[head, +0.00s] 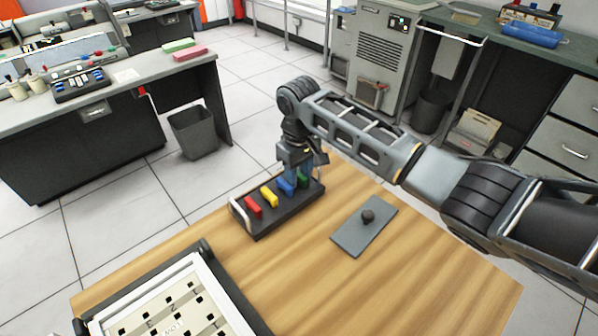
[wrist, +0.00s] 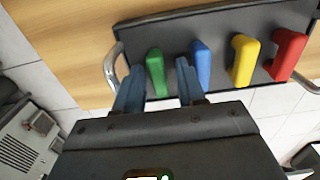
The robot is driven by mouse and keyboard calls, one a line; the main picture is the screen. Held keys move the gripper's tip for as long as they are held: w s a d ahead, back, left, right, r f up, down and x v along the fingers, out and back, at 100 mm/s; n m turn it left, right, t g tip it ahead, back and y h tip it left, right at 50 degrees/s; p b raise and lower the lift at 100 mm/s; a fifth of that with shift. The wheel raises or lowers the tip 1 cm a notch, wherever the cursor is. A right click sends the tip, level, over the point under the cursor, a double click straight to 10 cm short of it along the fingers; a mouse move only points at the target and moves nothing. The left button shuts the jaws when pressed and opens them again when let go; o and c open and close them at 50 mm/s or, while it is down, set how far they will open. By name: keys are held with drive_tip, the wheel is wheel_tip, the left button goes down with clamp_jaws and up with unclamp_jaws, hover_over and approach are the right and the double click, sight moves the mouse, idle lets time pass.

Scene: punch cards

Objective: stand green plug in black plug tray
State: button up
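The black plug tray (head: 262,231) lies on the wooden table and holds a row of plugs. The green plug (head: 304,181) is at the right end in the head view. In the wrist view the green plug (wrist: 156,72) shows between the two blue fingers of my gripper (wrist: 160,68), with gaps on both sides. My gripper (head: 295,172) is open and low over that end of the tray. The blue plug (wrist: 202,66) is just beyond the right finger in the wrist view. How deep the green plug sits cannot be told.
The yellow plug (head: 269,197) and red plug (head: 253,206) stand farther along the tray. A grey plate (head: 347,236) with a dark knob (head: 367,215) lies to the right. A pale slotted panel (head: 170,310) is at the front left. Bare table lies between them.

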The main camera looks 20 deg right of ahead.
sight(299, 175)
drive_tip(key=shift+o, duration=0.4)
drive_tip(key=shift+r, duration=0.6)
wheel_tip(299, 175, up, 7)
drive_tip(key=shift+f+b, duration=0.15)
drive_tip(key=shift+b, duration=0.2)
